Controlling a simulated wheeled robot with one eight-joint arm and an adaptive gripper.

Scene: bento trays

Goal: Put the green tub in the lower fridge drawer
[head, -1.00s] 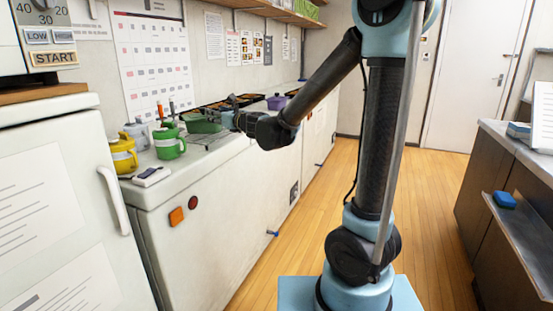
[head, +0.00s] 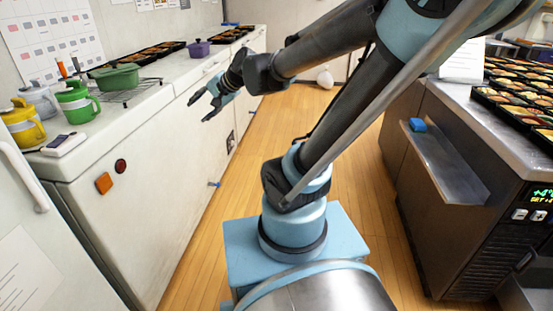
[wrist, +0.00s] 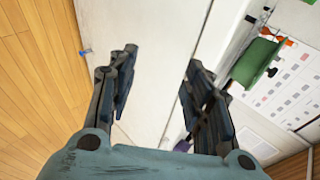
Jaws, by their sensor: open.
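The green tub (head: 117,78) sits on a wire rack (head: 135,91) on the white counter in the head view. A green shape that looks like it shows at the right of the wrist view (wrist: 257,62). My gripper (head: 200,110) is open and empty, in front of the counter and to the right of the tub, clearly apart from it. Its spread fingers also show in the wrist view (wrist: 160,70). A dark unit (head: 470,215) with a lit temperature display stands at the right. I cannot make out a lower fridge drawer for certain.
A purple pot (head: 199,48) is farther back. The floor between is clear.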

